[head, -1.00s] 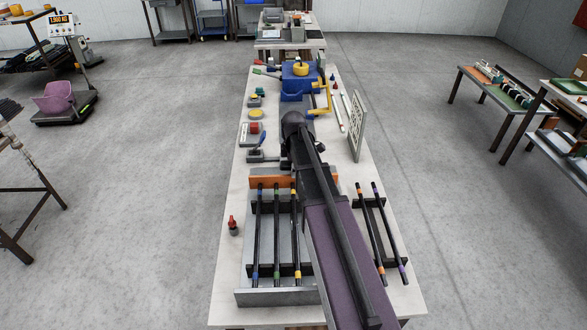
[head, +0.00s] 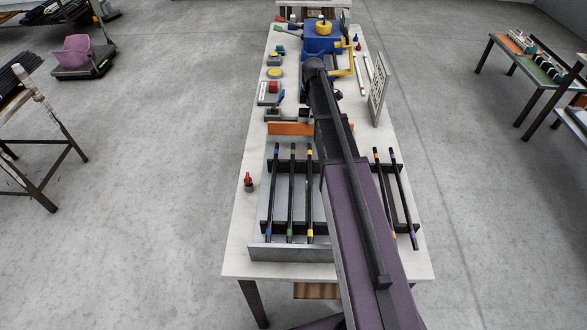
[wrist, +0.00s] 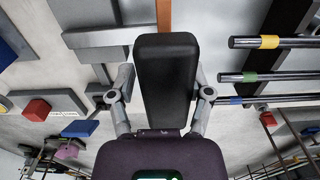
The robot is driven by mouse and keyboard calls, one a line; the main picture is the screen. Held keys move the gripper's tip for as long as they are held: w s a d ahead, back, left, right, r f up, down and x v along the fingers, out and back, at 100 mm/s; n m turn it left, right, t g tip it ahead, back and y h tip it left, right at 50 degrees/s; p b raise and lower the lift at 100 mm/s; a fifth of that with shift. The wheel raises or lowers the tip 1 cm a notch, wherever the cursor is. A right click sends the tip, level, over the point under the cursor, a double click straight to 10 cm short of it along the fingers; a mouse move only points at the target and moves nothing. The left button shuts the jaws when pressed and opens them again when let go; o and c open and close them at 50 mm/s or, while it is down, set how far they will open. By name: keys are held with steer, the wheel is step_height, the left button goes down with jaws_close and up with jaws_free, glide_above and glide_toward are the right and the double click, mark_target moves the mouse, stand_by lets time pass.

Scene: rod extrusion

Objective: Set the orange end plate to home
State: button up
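The orange end plate (head: 290,128) stands across the far end of the left rod tray (head: 272,253), a little beyond the rod ends. Its right end is hidden behind my arm in the head view. In the wrist view it is a narrow orange strip (wrist: 164,15) at the top, running down behind my gripper (wrist: 166,45). The black finger facing the camera hides the gap and any second finger, so I cannot tell whether it is open, or whether it touches the plate.
Several dark rods with coloured bands (head: 291,195) lie on the tray, close beside my gripper in the wrist view (wrist: 268,42). A lever fixture (head: 281,112) stands just beyond the plate. A red-topped bottle (head: 248,182) stands left.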

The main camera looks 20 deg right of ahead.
steer(key=shift+w+d+r, duration=0.1)
steer(key=shift+w+d, duration=0.15)
steer(key=shift+w, duration=0.4)
steer(key=shift+w+d+r, duration=0.1)
steer(key=shift+w+d, duration=0.1)
steer(key=shift+w, duration=0.4)
steer(key=shift+s+r+p, duration=0.2)
steer(key=shift+r+p, duration=0.3)
steer(key=shift+p, duration=0.25)
step_height(320, 180, up, 12)
steer(key=r+p, duration=0.1)
steer(key=p, duration=1.2)
steer(key=s+a+f+m+b, duration=0.3)
steer(key=s+a+m, duration=0.1)
steer(key=s, duration=0.5)
steer(key=s+a+f+m+b, duration=0.3)
steer(key=s+a+m, duration=0.2)
steer(key=s, duration=0.5)
steer(key=s+a+f+m+b, duration=0.4)
steer(key=s+a+m, duration=0.1)
steer(key=s, duration=0.4)
steer(key=shift+s+a, duration=0.35)
steer(key=shift+a, duration=0.3)
steer(key=shift+c, duration=0.2)
